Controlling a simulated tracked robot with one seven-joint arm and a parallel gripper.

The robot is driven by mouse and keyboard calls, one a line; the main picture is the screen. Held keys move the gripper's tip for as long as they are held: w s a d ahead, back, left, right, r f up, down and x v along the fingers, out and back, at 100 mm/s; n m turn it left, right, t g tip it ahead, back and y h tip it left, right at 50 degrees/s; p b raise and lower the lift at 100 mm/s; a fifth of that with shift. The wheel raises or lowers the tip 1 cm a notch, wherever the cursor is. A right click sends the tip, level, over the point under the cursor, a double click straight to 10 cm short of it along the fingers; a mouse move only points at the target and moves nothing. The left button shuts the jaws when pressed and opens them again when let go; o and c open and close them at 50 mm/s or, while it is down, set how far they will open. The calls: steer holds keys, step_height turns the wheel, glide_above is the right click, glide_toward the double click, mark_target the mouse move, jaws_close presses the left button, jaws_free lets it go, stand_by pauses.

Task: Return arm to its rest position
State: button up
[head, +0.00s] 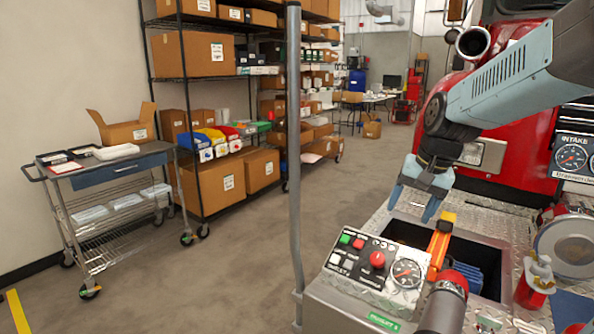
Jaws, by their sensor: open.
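My gripper (431,206) hangs from the arm at the right of the head view. Its two blue-grey fingers point down and are apart, with nothing visible between them. It is above the recessed bin in the truck's metal deck (405,215). An orange and yellow tool (440,243) stands in or by this bin, just below and right of the fingertips, and does not appear to be held. The control panel (376,265) with a red knob and a gauge is below and left of the gripper.
A grey vertical pole (295,150) stands left of the panel. A red and white bottle (537,282) stands on the deck at right, near a large round cap (568,245). The red truck body (515,150) is behind the arm. A cart (105,200) and shelves stand farther left.

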steer(key=s+a+r+n+t+h, duration=0.1)
steer(key=s+r+n+t, duration=0.2)
steer(key=s, duration=1.2)
steer(key=shift+s+r+n+h, duration=0.15)
steer(key=shift+r+n+h, duration=0.25)
steer(key=shift+n, duration=0.3)
stand_by(3.5)
steer(key=m+g, duration=0.5)
steer(key=m, duration=0.2)
glide_above(378, 257)
step_height(378, 257, down, 13)
step_height(378, 257, down, 14)
steer(key=shift+f, duration=0.1)
